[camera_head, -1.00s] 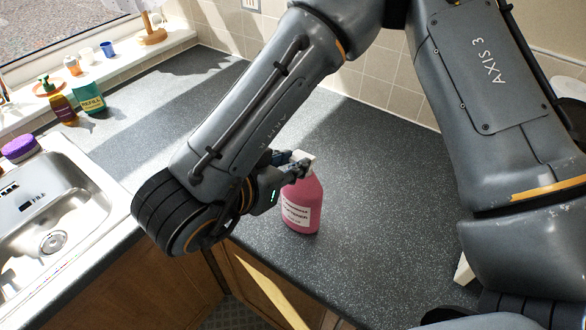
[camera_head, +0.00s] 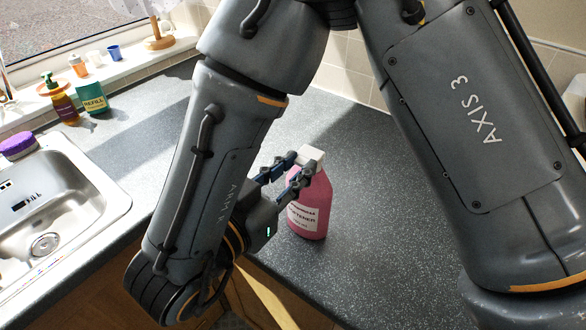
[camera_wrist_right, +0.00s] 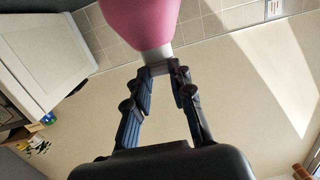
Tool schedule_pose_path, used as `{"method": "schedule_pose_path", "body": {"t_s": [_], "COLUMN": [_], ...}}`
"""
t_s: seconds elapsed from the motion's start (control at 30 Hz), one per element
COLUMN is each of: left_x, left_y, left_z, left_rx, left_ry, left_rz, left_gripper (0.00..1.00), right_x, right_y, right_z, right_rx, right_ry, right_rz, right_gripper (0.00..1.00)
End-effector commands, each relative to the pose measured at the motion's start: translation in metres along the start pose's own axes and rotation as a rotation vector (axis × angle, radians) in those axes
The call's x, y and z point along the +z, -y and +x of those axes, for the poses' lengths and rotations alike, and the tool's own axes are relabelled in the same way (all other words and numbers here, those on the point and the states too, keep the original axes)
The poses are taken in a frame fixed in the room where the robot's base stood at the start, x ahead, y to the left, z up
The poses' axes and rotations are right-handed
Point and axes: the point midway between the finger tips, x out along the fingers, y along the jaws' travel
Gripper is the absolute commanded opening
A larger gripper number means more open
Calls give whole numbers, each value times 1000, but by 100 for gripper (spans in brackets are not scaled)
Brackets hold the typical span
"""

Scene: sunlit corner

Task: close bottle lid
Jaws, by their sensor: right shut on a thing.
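A pink bottle (camera_head: 311,205) with a white label stands upright on the dark countertop. Its white lid (camera_head: 312,154) sits at the top of the neck. My right gripper (camera_head: 298,167) reaches in from the lower left, with its fingers at the lid, shut on it. In the right wrist view the bottle (camera_wrist_right: 140,20) shows at the top, and the pale lid (camera_wrist_right: 155,53) is between the fingertips (camera_wrist_right: 162,69). The join between lid and neck is too small to judge. My left gripper is not in view.
A steel sink (camera_head: 75,205) lies at the left, with a purple-topped item (camera_head: 17,145) on its edge. A green refill pack (camera_head: 92,97) and an amber pump bottle (camera_head: 64,107) stand behind it. The counter right of the bottle is clear.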

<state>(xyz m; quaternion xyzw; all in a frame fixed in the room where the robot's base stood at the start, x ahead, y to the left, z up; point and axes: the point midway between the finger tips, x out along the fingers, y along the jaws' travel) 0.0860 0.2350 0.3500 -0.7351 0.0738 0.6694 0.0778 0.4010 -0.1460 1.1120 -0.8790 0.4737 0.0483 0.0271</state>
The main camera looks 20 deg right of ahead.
Motion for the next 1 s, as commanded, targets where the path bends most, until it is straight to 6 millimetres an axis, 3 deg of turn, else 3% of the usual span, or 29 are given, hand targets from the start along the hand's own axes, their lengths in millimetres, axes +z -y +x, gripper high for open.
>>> {"method": "schedule_pose_path", "body": {"t_s": [0.17, 0.2, 0.3, 0.67, 0.77, 1.0], "left_x": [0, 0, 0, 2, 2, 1], "left_y": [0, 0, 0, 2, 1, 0], "left_z": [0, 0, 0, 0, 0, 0], "left_rx": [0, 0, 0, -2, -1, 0], "left_ry": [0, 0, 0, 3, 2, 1], "left_rz": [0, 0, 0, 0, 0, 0], "left_gripper": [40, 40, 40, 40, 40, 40], "right_x": [4, 4, 3, -2, -12, -56], "right_y": [0, 0, 0, 0, 0, 0], "right_z": [0, 0, 0, 0, -1, -6], "right_rx": [-1, -1, -1, -1, 0, 0], "right_ry": [11, 11, 10, 5, 4, 5], "right_rz": [-5, -5, -5, 0, 2, 5], "right_gripper": [0, 24, 44, 45, 45, 45]}}
